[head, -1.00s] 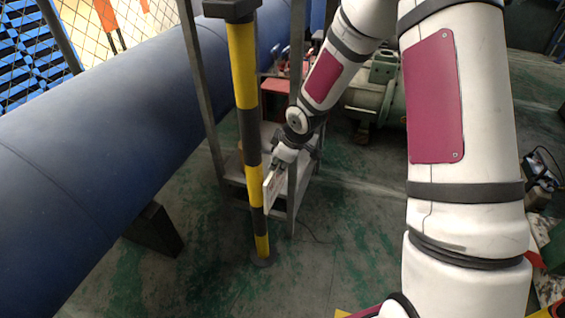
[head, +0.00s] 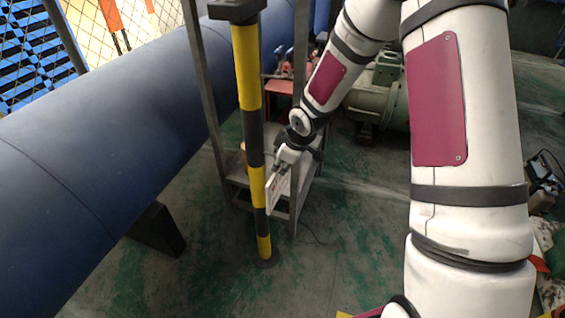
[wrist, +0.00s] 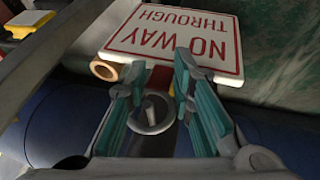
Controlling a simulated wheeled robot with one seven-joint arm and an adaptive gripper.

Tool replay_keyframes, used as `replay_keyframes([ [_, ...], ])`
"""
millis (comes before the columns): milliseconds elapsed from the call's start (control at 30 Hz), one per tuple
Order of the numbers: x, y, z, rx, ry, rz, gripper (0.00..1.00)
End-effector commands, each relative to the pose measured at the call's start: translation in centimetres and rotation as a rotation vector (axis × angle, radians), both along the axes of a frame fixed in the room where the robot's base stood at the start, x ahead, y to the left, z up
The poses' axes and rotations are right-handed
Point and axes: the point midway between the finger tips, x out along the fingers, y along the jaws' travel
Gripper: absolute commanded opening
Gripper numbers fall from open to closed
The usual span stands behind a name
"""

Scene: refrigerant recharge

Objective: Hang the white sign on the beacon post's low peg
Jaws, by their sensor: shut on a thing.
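The white sign (head: 279,192) with red lettering is held by my gripper (head: 281,166) just right of the yellow-and-black beacon post (head: 247,75) in the head view. Its left edge appears close against the post, but I cannot tell whether they touch. In the wrist view the sign (wrist: 180,32) reads "NO WAY THROUGH" upside down, beyond the teal fingers of my gripper (wrist: 158,85). The fingers stand apart, and their contact with the sign is partly hidden. I cannot make out the low peg in either view.
A grey metal cart (head: 300,185) stands right behind the post. A large blue pipe (head: 110,130) runs along the left. A green machine (head: 378,95) stands at the back right. The green-grey floor (head: 350,240) in front is mostly clear.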

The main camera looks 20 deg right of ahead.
Motion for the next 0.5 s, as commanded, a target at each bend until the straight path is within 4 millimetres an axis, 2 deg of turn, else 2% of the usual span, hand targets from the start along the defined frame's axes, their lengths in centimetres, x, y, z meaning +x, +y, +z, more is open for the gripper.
replay_keyframes([
  [500, 0.36, 0.96, -0.73, 0.002, 0.004, 0.004, 0.00],
])
